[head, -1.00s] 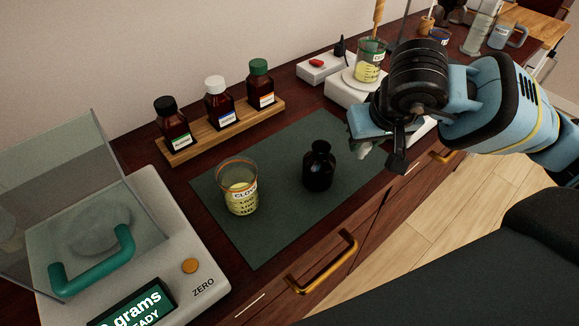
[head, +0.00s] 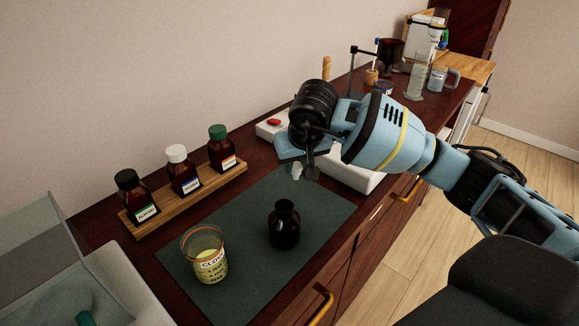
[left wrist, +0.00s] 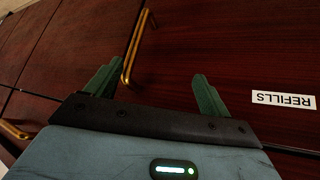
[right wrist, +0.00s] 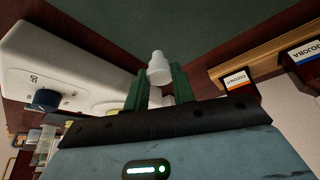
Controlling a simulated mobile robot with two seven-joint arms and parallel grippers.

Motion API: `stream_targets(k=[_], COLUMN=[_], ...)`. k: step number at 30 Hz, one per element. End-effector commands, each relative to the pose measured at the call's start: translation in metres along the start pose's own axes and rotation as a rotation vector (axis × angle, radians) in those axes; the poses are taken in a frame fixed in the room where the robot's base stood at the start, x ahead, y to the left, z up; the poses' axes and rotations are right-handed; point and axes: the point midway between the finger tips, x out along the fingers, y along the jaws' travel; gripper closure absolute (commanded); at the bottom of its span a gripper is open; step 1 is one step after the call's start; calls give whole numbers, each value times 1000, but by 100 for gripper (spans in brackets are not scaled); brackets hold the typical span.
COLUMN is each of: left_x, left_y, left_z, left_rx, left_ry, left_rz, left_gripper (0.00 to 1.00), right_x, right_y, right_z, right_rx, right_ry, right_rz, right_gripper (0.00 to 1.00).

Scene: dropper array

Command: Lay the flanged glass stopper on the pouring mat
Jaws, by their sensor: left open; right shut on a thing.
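The flanged glass stopper (right wrist: 158,68) is pale and translucent, held between the fingers of my right gripper (right wrist: 158,88). In the head view the right gripper (head: 304,170) is above the far end of the dark green pouring mat (head: 325,205), with the stopper (head: 297,171) hanging below it.
On the mat stand a dark open bottle (head: 284,228) and a beaker of yellow liquid (head: 208,256). A wooden rack (head: 200,193) with brown bottles lies along the left. A white stirrer plate (head: 355,178) stands beyond the mat. The mat's far half is bare.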

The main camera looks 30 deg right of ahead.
Motion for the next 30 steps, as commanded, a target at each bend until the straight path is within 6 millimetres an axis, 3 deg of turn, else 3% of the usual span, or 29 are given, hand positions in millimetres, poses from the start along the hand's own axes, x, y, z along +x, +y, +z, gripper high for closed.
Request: stream_targets(k=[6,18,24,30], left_x=[1,2,-1,-2], left_y=[-1,-2,-2,-2], left_z=[-4,-5,-11,-10], left_rx=[1,2,5,4], left_ry=[7,9,20,17], left_rz=[-1,-2,-3,-3], left_gripper=[19,19,19,19], right_x=[12,18,43,50], right_y=[-4,-5,-5,-5], right_z=[-23,-33,-21,-19], right_rx=[1,1,0,-1], right_ry=[0,0,-2,2], right_rz=[-1,-1,0,0], right_gripper=[100,100,100,100])
